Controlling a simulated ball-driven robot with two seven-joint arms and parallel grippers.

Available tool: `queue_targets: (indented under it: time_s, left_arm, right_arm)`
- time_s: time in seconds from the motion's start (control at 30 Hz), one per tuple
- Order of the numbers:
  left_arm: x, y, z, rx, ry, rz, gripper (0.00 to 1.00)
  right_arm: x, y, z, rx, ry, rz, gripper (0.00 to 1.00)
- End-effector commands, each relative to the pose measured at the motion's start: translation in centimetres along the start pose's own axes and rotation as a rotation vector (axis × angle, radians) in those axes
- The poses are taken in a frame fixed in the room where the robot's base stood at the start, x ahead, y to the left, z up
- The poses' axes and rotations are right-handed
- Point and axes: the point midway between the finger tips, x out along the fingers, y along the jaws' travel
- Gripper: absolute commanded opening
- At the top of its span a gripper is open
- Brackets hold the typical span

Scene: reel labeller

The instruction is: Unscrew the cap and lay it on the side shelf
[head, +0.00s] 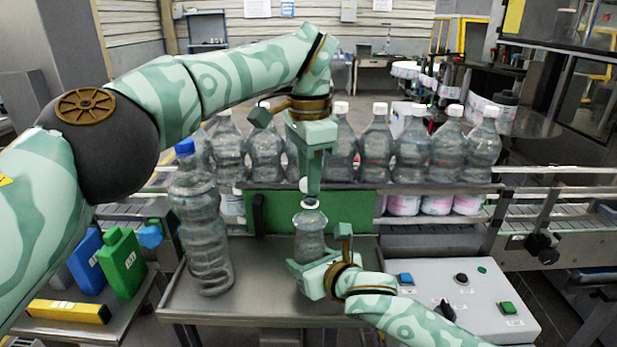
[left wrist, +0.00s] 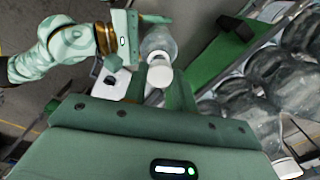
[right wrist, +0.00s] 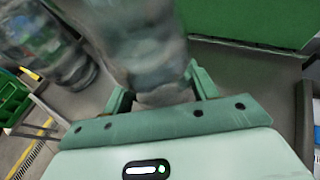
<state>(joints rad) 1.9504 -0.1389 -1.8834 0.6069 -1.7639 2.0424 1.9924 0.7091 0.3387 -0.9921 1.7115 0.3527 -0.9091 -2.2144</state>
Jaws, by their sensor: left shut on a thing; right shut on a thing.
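A small clear bottle (head: 309,240) stands upright at the middle of the metal tray. My right gripper (head: 325,262) is shut around its lower part; the bottle also fills the right wrist view (right wrist: 150,45). My left gripper (head: 311,185) points down from above, shut on a small white cap (head: 306,186). Another white patch shows just below, at the bottle's neck. In the left wrist view a white round piece (left wrist: 160,77) lies in line with the bottle. I cannot tell whether the cap is clear of the neck. Which surface is the side shelf is unclear.
A tall blue-capped bottle (head: 200,230) stands on the tray's (head: 262,300) left. A low metal surface at lower left bears a green canister (head: 122,262), a blue one and a yellow box (head: 68,311). A button panel (head: 440,290) is at right. Several white-capped bottles line the conveyor behind.

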Motion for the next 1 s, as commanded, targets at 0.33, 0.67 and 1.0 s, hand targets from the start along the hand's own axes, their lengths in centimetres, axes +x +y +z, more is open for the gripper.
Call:
queue_targets:
  time_s: [0.33,0.67,1.0]
  left_arm:
    - [-0.7,0.0,0.0,0.0,-0.001,0.0,0.0]
    - [-4.0,0.1,0.0,0.001,0.0,0.002,0.0]
    - [-4.0,0.1,0.0,0.002,0.0,0.002,0.0]
  right_arm:
    - [0.0,0.1,0.0,0.0,-0.001,0.001,0.0]
    - [0.0,0.1,0.0,0.0,-0.001,0.001,0.0]
    - [0.0,0.1,0.0,0.0,-0.001,0.001,0.83]
